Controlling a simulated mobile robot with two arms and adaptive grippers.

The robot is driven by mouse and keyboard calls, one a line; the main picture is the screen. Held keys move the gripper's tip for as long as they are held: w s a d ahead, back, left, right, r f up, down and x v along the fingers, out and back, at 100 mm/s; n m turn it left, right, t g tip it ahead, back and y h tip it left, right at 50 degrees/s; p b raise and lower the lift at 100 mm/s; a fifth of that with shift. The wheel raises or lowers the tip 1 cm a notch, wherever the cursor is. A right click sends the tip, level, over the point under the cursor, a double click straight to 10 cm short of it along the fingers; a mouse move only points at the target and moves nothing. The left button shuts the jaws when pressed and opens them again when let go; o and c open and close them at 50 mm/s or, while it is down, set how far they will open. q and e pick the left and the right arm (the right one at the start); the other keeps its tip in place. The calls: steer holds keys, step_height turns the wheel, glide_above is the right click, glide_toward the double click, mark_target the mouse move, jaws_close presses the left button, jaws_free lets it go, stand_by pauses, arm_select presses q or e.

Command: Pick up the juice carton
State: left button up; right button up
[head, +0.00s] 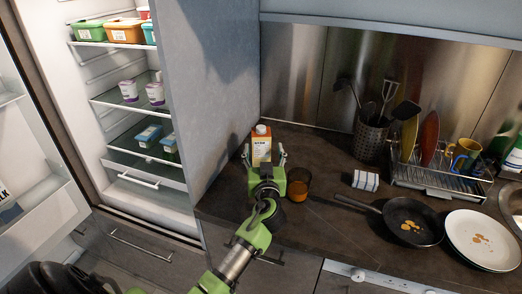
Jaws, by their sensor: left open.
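The juice carton (261,143) stands upright on the dark counter, near the tall grey cabinet side. I cannot tell whether the fingers touch the carton. My right gripper is not clearly visible.
A glass of orange drink (299,185) stands close to the right of my left gripper. A pan (409,220), a white plate (480,238), a folded cloth (365,181), a dish rack (432,180) and a utensil holder (371,138) are farther right. An open fridge (105,150) is at left.

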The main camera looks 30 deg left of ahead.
arm_select(q)
steer(key=shift+w+a+r+p, duration=0.6)
steer(key=shift+w+a+p, duration=0.15)
steer(key=shift+p, duration=0.05)
steer(key=x, duration=0.3)
steer(key=shift+a+f+p, duration=0.1)
steer(key=shift+f+p, duration=0.05)
steer(key=shift+p, duration=0.25)
steer(key=shift+w+a, duration=0.1)
steer(key=shift+w, duration=0.05)
jaws_close()
arm_select(e)
steer(key=r, duration=0.1)
steer(key=w+a+r, duration=0.1)
steer(key=shift+w+r, duration=0.25)
steer(key=shift+r, duration=0.1)
